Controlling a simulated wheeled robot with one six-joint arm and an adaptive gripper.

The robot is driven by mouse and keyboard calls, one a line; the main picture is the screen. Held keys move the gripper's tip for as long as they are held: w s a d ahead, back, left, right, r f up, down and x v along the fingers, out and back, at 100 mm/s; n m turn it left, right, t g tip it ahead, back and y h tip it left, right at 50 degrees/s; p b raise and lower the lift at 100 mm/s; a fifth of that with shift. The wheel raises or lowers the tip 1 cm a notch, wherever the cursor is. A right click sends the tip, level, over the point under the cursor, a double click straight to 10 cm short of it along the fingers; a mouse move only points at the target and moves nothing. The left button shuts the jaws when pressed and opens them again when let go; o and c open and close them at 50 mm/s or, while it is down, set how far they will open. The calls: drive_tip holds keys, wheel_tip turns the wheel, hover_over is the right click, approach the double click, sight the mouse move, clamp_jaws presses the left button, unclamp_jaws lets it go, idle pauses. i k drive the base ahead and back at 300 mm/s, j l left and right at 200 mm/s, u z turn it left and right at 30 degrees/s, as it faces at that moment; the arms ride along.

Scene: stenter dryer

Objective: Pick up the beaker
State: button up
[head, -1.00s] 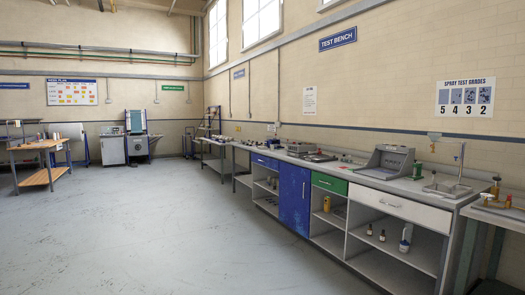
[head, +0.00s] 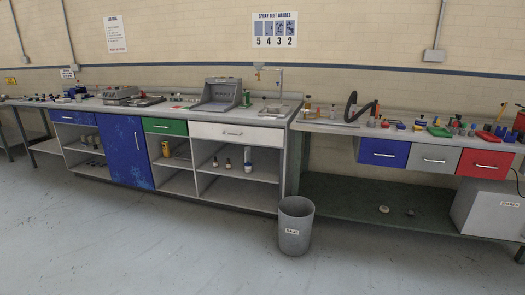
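I cannot pick out a beaker with certainty among the many small items on the benches. The long test bench (head: 262,122) runs along the wall, with small vessels and tools on top that are too small to tell apart. A stand with a funnel (head: 257,68) is at its right end. Small dark bottles (head: 227,163) and a white bottle (head: 247,160) stand on the open shelf below the white drawer. My gripper is not in view.
A grey bin (head: 295,226) stands on the floor before the gap between benches. The right bench has a blue drawer (head: 384,153), a grey drawer (head: 434,158) and a red drawer (head: 484,164). A grey box (head: 488,210) sits below. The foreground floor (head: 150,245) is clear.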

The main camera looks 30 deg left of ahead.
sight(78, 98)
drive_tip(key=i+j+u, duration=0.15)
drive_tip(key=j+u, duration=0.25)
drive_tip(key=i+j+u, duration=0.2)
drive_tip(key=j+u, duration=0.15)
drive_tip(key=i+j+u, duration=0.2)
drive_tip(key=u, duration=0.2)
drive_tip(key=i+j+u, duration=0.55)
drive_tip(key=i+u, duration=0.15)
drive_tip(key=i, duration=0.15)
drive_tip(key=i+j+u, duration=0.1)
drive_tip(key=i+u, duration=0.25)
drive_tip(key=i, duration=1)
drive_tip(key=i+u, duration=0.1)
drive_tip(key=i, duration=0.7)
drive_tip(key=i+l, duration=0.1)
drive_tip(key=i, duration=0.75)
drive_tip(key=i+u, duration=0.1)
drive_tip(key=i, duration=0.7)
drive_tip(key=i+l, duration=0.2)
drive_tip(key=i, duration=0.65)
drive_tip(key=i+j+u, duration=0.15)
drive_tip(key=i+j, duration=0.7)
drive_tip(key=i, duration=0.2)
drive_tip(key=i+j+u, duration=0.1)
drive_tip(key=i+j, duration=0.15)
drive_tip(key=i, duration=0.2)
drive_tip(key=i+j, duration=0.25)
drive_tip(key=i, duration=0.25)
drive_tip(key=j+u, duration=0.05)
